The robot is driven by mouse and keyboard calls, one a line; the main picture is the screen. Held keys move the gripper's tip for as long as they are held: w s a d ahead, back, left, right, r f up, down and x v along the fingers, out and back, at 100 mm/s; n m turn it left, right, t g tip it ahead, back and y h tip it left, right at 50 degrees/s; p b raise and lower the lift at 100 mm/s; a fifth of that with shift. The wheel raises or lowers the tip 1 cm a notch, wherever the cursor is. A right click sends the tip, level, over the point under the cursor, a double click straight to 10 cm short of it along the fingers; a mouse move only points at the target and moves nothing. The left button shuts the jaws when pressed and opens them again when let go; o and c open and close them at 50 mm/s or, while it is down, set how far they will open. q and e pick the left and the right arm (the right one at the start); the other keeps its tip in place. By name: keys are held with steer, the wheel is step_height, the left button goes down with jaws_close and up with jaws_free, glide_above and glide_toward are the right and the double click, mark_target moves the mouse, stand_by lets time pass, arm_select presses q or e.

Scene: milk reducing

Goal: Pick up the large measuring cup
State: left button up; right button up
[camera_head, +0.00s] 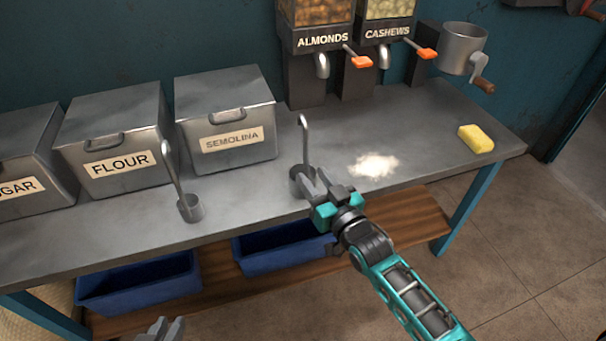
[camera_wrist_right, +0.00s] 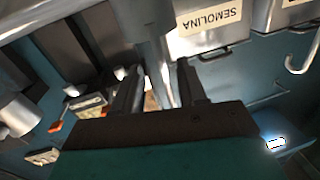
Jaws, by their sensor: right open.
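Two metal measuring cups with tall upright handles stand on the grey counter. One cup (camera_head: 298,184) is at the middle, partly hidden by my right gripper; the other cup (camera_head: 190,208) is further left. I cannot tell for sure which is larger. My right gripper (camera_head: 314,186) is at the middle cup with its fingers apart. In the right wrist view, a grey metal handle (camera_wrist_right: 153,45) runs down between the open fingers (camera_wrist_right: 160,90); I cannot tell whether they touch it. My left gripper (camera_head: 160,330) shows only its fingertips at the bottom edge, away from the cups.
Metal bins labelled flour (camera_head: 115,130) and semolina (camera_head: 225,115) stand behind the cups. Almond (camera_head: 320,40) and cashew (camera_head: 388,33) dispensers stand at the back. White powder (camera_head: 375,165) lies right of my gripper; a yellow sponge (camera_head: 476,139) is further right. Blue crates (camera_head: 140,285) sit below.

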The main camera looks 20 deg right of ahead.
mark_target(308, 173)
steer(key=w, duration=0.2)
steer(key=w+a, duration=0.1)
steer(key=w, duration=0.2)
steer(key=shift+a+r+b, duration=0.1)
steer(key=shift+a+b, duration=0.05)
steer(key=shift+b, duration=0.25)
jaws_close()
